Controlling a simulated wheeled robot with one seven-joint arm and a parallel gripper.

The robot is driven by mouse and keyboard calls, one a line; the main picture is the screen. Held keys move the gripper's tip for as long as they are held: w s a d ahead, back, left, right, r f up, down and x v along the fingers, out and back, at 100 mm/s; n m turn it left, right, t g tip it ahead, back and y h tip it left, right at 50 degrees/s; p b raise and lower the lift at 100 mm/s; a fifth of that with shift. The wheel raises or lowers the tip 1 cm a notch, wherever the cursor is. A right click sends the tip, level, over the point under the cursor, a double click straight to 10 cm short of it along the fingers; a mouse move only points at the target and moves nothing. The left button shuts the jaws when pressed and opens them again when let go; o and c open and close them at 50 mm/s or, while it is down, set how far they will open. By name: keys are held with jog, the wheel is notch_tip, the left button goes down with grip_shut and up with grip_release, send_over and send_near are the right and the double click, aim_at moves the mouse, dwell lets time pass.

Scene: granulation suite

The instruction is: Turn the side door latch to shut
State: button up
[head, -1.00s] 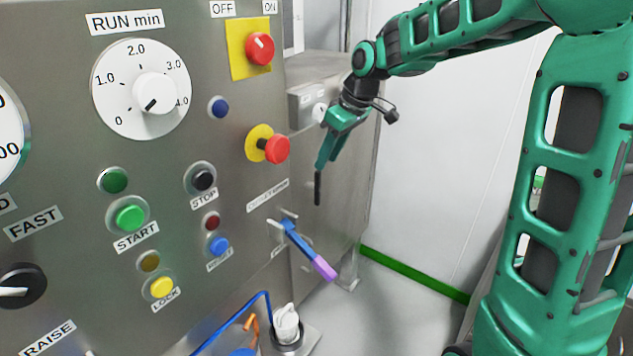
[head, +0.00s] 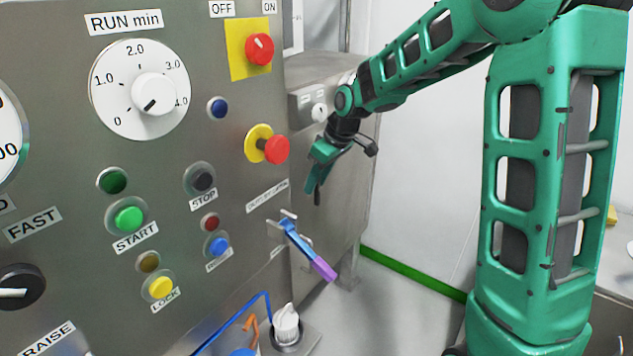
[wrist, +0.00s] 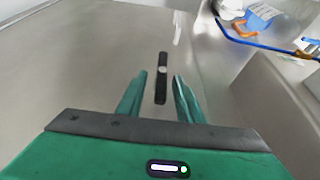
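The side door latch is a short black bar with a grey pivot at its middle (wrist: 162,78), on a grey metal panel. In the wrist view it points along the same direction as my fingers. My gripper (wrist: 160,76) is open, one green finger on each side of the bar, with a gap visible on both sides. I cannot tell how deep the bar sits between the fingers. In the head view my gripper (head: 313,186) is at the cabinet's side face and covers the latch's upper part; only its dark lower end (head: 317,197) shows.
A blue lever with a purple end (head: 308,249) sticks out from the cabinet corner below my gripper. A red mushroom button (head: 276,150) is to its left. A blue cable (wrist: 262,43) runs at the wrist view's upper right. Open floor (head: 395,300) lies right of the cabinet.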

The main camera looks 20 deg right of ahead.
grip_shut()
jog(key=shift+w+d, duration=0.1)
jog(key=shift+d, duration=0.05)
jog(key=f+m+g+y, duration=0.1)
jog(key=g+y, duration=0.1)
jog(key=y, duration=0.3)
jog(key=w+d+f+m+g+y, duration=0.1)
jog(key=m+g+y, duration=0.1)
jog(key=g+y, duration=0.1)
jog(key=d+m+g+y, duration=0.1)
jog(key=g+y, duration=0.1)
jog(key=y, duration=0.4)
jog(key=shift+w+d+f+m+g+y, duration=0.15)
jog(key=shift+w+f+m+g+y, duration=0.15)
jog(key=shift+f, duration=0.1)
dwell(0.3)
jog(key=shift+f+y, duration=0.1)
jog(key=shift+y, duration=0.2)
dwell(0.4)
grip_release()
jog(key=shift+o, duration=0.9)
